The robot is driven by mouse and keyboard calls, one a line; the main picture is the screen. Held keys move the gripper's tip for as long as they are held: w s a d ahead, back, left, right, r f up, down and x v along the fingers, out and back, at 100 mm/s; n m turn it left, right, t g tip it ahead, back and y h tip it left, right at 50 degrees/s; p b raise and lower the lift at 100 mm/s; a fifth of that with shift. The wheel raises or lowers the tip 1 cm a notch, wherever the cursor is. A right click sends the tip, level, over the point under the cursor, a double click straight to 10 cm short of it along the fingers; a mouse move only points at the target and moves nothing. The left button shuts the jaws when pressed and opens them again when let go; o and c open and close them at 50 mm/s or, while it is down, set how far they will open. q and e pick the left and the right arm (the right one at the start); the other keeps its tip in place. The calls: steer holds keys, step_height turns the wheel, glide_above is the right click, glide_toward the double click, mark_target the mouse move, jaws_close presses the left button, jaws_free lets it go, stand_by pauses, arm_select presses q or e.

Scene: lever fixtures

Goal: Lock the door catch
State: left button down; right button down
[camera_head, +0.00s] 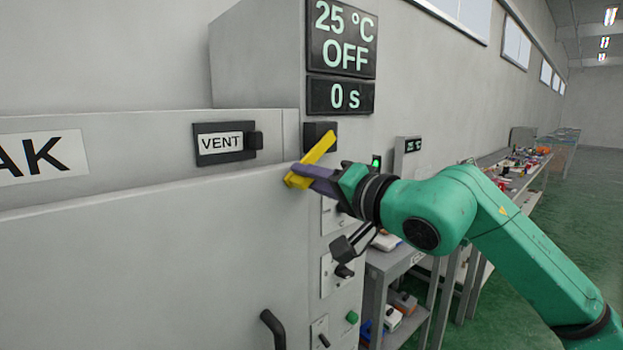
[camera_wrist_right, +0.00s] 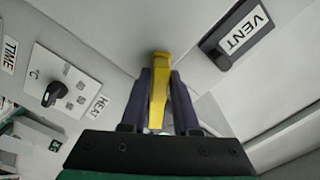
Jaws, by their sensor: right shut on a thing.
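The door catch is a yellow lever (camera_head: 318,150) on the front of the grey oven-like cabinet, near the door's upper right corner. In the head view it slants, its upper end by a black block (camera_head: 314,133). My right gripper (camera_head: 308,174) is shut on the yellow lever. In the right wrist view the lever (camera_wrist_right: 158,92) stands between the two dark fingers of the right gripper (camera_wrist_right: 160,100). The fingers hide part of the lever. The grey door (camera_head: 150,270) looks flush with the cabinet front. My left gripper is not in view.
A VENT slider (camera_head: 226,142) sits left of the lever. A display (camera_head: 342,38) reads 25 °C, OFF, and another (camera_head: 341,97) reads 0 s. Below are a black door handle (camera_head: 272,328) and a green button (camera_head: 352,317). Shelves (camera_head: 405,262) stand to the right.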

steer(key=shift+w+d+f+n, duration=0.15)
steer(key=shift+d+f+n, duration=0.1)
steer(key=shift+f+n, duration=0.25)
steer(key=c, duration=0.8)
jaws_free()
steer(key=shift+o, duration=0.2)
steer(key=shift+d+b, duration=0.1)
steer(key=shift+b, duration=0.25)
steer(key=b+v, duration=0.5)
steer(key=v, duration=0.9)
steer(key=shift+d+r, duration=0.1)
